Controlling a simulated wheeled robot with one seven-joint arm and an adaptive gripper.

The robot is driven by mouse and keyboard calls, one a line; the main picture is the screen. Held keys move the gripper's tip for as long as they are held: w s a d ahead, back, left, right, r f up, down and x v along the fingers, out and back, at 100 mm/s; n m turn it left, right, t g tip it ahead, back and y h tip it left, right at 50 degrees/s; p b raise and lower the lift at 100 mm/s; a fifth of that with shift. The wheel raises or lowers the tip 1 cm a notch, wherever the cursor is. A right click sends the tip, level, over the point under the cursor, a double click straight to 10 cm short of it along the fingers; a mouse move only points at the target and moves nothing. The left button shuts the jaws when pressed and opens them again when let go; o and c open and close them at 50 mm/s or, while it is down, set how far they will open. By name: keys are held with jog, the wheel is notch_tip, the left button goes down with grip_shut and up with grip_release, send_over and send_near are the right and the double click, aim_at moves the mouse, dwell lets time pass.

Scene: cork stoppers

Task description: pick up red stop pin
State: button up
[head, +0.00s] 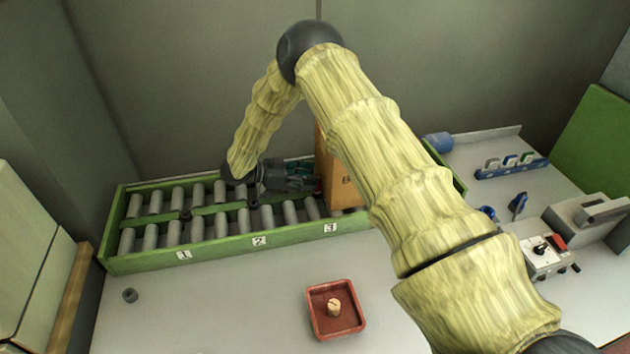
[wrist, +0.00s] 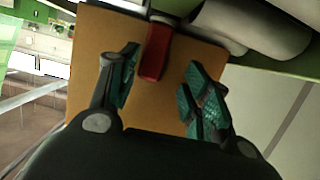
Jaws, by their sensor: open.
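The red stop pin (wrist: 155,52) shows in the wrist view as an upright red bar in front of a tan box face. My gripper (wrist: 160,66) is open, with its green-padded fingers on either side of the pin's lower end. I see a gap on both sides, and whether the pin is fully between the pads I cannot tell. In the head view my gripper (head: 302,178) is over the green roller conveyor (head: 150,262), close to the left side of the brown box (head: 345,188). The pin is mostly hidden there.
My arm hides part of the box and the conveyor's right end. A red tray (head: 318,328) holding a cork stopper (head: 334,308) stands in front. A small dark ring (head: 130,295) lies at left. A blue rack (head: 512,168) and a control box (head: 545,255) stand at right.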

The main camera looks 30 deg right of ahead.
aim_at(323, 176)
jog(key=shift+s+d+r, duration=0.3)
jog(key=shift+s+d, duration=0.05)
jog(key=shift+s, duration=0.2)
jog(key=shift+s+r, duration=0.55)
jog(key=shift+s, duration=0.1)
jog(key=c, duration=0.5)
jog(key=shift+w+f, duration=0.1)
jog(key=shift+f, duration=0.05)
jog(key=c, duration=0.3)
jog(key=shift+w+f, duration=0.35)
grip_shut()
